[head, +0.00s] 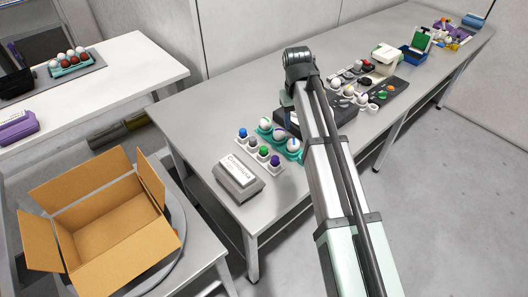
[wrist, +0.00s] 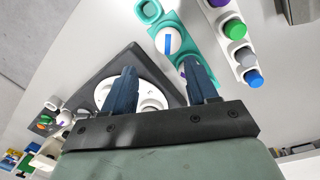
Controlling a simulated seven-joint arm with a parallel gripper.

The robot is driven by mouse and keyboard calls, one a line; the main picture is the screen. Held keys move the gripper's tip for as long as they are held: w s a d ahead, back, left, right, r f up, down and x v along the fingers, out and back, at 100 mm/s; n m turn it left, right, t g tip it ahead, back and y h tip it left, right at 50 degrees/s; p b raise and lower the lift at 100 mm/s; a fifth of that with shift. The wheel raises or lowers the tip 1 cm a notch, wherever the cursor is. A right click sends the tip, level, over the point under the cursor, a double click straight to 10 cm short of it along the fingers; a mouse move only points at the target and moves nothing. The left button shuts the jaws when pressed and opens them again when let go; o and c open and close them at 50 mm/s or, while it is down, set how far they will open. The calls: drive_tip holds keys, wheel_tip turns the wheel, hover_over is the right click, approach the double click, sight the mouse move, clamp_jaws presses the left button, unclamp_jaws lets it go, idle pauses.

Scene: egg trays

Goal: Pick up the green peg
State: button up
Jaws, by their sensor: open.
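The green peg (head: 264,151) stands in a white holder strip on the grey table, between a grey peg (head: 252,143) and a purple peg (head: 275,160). A blue peg (head: 243,131) is at the strip's far end. In the wrist view the green peg (wrist: 236,30) is at upper right, beyond the right finger. My gripper (wrist: 161,66) is open, with two dark blue fingers apart and nothing seen held between them. It is over the teal tray and dark plate area, to one side of the peg strip. In the head view my arm mostly hides it.
A teal tray (wrist: 190,22) with striped white eggs lies beside the pegs. A dark plate (wrist: 84,79) with a round white part is below my gripper. A labelled grey block (head: 238,176) stands near the front edge. An open cardboard box (head: 112,241) is at lower left.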

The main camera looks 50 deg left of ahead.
drive_tip(key=s+a+r+n, duration=0.1)
drive_tip(key=s+a+r, duration=0.35)
drive_tip(key=s, duration=0.45)
hover_over(263, 148)
drive_tip(key=shift+g+y, duration=0.3)
drive_tip(key=shift+g, duration=0.1)
drive_tip(key=f, duration=0.8)
drive_tip(key=shift+w+a+f, duration=0.15)
drive_tip(key=shift+w+f, duration=0.05)
drive_tip(key=shift+w, duration=0.05)
drive_tip(key=shift+s+f, duration=0.15)
drive_tip(key=shift+f, duration=2.55)
clamp_jaws()
